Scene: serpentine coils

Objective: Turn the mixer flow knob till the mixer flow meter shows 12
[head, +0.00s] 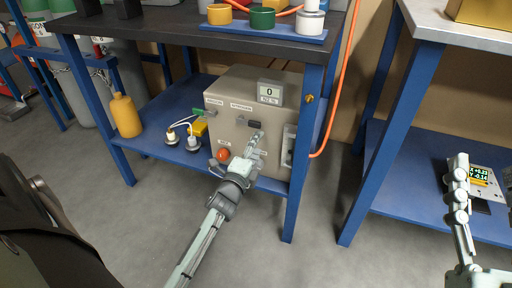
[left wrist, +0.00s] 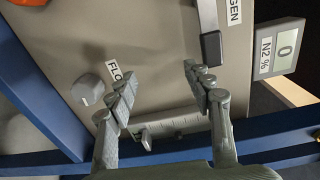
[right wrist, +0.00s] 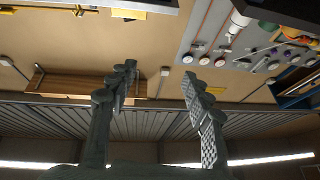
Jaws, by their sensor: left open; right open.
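The beige mixer box (head: 228,105) stands on the blue shelf. In the left wrist view, a round grey knob (left wrist: 88,90) sits beside a partly covered label reading "FLO". A white scale strip, apparently the flow meter (left wrist: 185,127), runs behind my left fingers; its reading is illegible. It also shows at the panel's right side in the head view (head: 288,146). My left gripper (left wrist: 160,75) is open and empty before the panel, with the knob outside its left finger. In the head view, my left gripper (head: 258,143) hides the knob. My right gripper (right wrist: 160,72) is open and empty.
A display (head: 269,94) on the box reads 0, labelled N2 %. Blue table legs (head: 305,140) flank the box. The floor in front is clear.

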